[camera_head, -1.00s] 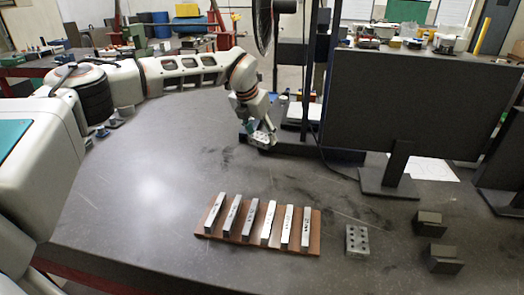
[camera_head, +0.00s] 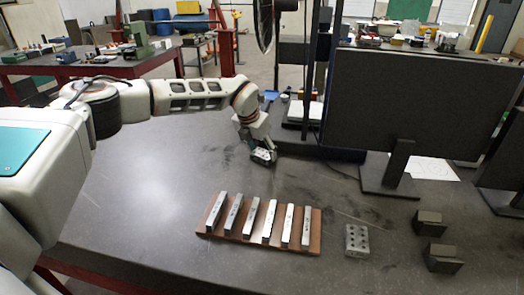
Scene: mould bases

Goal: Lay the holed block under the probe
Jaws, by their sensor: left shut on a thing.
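My left gripper (camera_head: 260,149) reaches in from the left and is shut on a light grey holed block (camera_head: 263,157). The gripper partly hides this block. It is close to the table top, and I cannot tell whether it touches. A dark upright stand (camera_head: 316,75) rises just behind and to the right of it, with a pale plate (camera_head: 303,112) at its foot. The probe itself is too small or hidden to make out. A second holed block (camera_head: 357,240) lies on the table at the front right. My right gripper is not in view.
A brown board (camera_head: 216,234) carries several slanted metal bars in front of the gripper. Two dark blocks (camera_head: 429,223) (camera_head: 442,258) lie at the right. A large dark monitor (camera_head: 420,100) stands behind on its foot. The table (camera_head: 150,190) is clear at left.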

